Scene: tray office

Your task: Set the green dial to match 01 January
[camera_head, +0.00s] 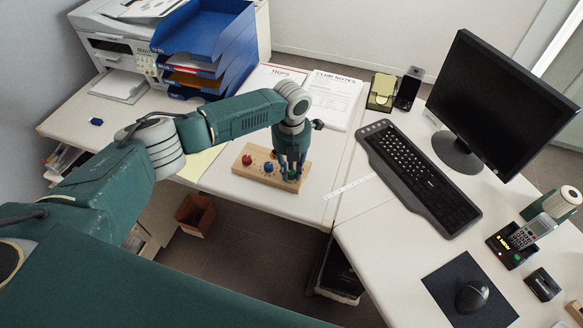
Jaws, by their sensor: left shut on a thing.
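A wooden block (243,165) lies on the white desk near its front edge, with several small dark holes or pegs in its top. A red knob (247,160) sits at its left, a blue knob (268,167) in the middle and the green dial (291,175) at its right end. My left gripper (289,170) points down over the right end, shut on the green dial. Its fingers hide part of the dial, and any mark showing its setting is too small to read.
Printed sheets (333,98) lie behind the block. A blue tray stack (205,45) and a printer (118,45) stand at the back left. A keyboard (420,178), monitor (503,95), phone (523,236) and mouse (472,296) occupy the right side. A ruler (348,186) lies right of the block.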

